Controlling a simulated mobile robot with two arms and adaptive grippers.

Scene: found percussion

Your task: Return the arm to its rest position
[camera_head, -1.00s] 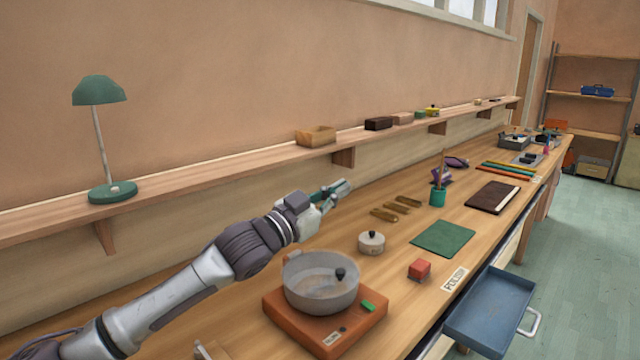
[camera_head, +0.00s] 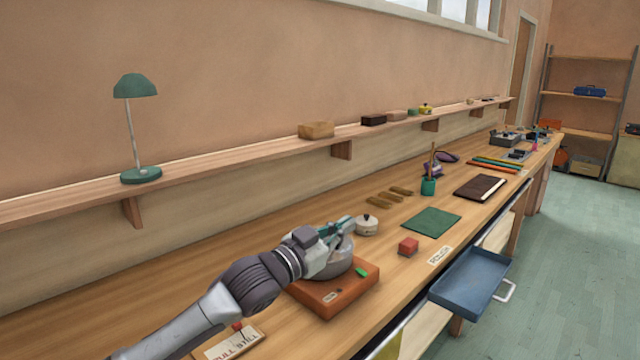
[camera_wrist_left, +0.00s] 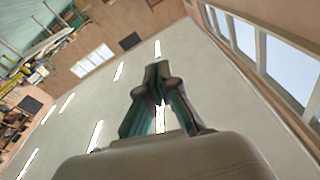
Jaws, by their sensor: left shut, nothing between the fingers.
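My left arm comes in from the lower left in the head view, and its gripper (camera_head: 338,229) is in front of the grey pot, hiding much of it. In the left wrist view the gripper (camera_wrist_left: 158,72) has its fingertips together with nothing between them, against a background of ceiling and windows. The grey pot (camera_head: 338,266) stands on an orange-brown base (camera_head: 335,295) with a green tab on top. I cannot tell from this view how far the gripper is above the pot. My right gripper is not in view.
A blue drawer (camera_head: 470,283) stands out from the bench's front. A "PULL STILL" card (camera_head: 235,344) lies near the arm. A shelf with a green lamp (camera_head: 136,90) runs along the wall.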

